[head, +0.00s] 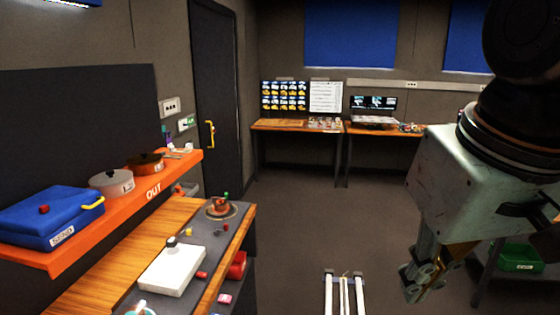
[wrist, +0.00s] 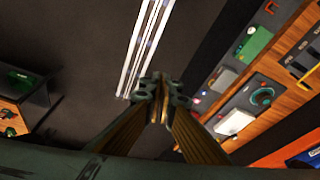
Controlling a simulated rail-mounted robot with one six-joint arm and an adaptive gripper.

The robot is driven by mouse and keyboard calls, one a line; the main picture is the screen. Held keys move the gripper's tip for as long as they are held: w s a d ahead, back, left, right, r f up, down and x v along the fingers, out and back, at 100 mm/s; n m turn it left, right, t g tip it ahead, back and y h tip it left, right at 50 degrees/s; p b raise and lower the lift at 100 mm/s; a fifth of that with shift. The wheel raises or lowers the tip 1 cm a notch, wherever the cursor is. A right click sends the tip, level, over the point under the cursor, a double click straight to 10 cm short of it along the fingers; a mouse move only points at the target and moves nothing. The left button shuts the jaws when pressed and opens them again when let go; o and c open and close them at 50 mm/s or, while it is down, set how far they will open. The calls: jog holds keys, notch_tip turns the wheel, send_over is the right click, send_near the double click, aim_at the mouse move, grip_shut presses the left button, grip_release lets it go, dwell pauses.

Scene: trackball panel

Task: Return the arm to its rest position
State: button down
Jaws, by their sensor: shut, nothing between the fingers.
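My gripper (head: 425,280) hangs at the right side of the head view, high above the floor and apart from the bench. In the wrist view its two fingers (wrist: 160,88) meet at the tips, shut with nothing between them. Below the tips lie the dark floor and the pale rails. The white trackball panel (head: 173,269) lies on the dark mat of the left bench. In the wrist view a teal ring with a dark centre (wrist: 262,97) shows on the bench at the right.
The orange shelf (head: 150,196) holds a blue box (head: 50,217), a grey pot (head: 111,183) and an orange pot (head: 145,162). The floor rails (head: 345,292) stand right of the bench. A green bin (head: 520,258) is at the right. The middle floor is clear.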

jog(key=s+d+f+m, duration=0.1)
jog(key=s+d+f, duration=0.1)
jog(key=s, duration=0.5)
jog(key=shift+f+b, duration=0.45)
jog(key=shift+r, duration=0.1)
jog(key=w+a+r+p, duration=0.2)
jog(key=w+a+r, duration=0.1)
jog(key=w, duration=0.6)
jog(key=w+a+r+p, duration=0.2)
jog(key=w+a+r, duration=0.15)
jog(key=w, duration=0.55)
jog(key=w+a+f+m+g+p, duration=0.1)
jog(key=w+a+f+g+p, duration=0.15)
jog(key=w+a, duration=1.05)
jog(key=w+a+f+p, duration=0.2)
jog(key=w+a+f, duration=0.2)
jog(key=w+a, duration=0.3)
jog(key=w+a+f+p, duration=0.3)
jog(key=w+a+f, duration=0.2)
jog(key=w+a, duration=0.2)
jog(key=w+a+f+m+g+p, duration=0.1)
jog(key=w+a+f, duration=0.3)
jog(key=a+f, duration=1)
jog(key=shift+w+a+p, duration=0.15)
jog(key=shift+a+p, duration=0.5)
jog(key=shift+p, duration=0.25)
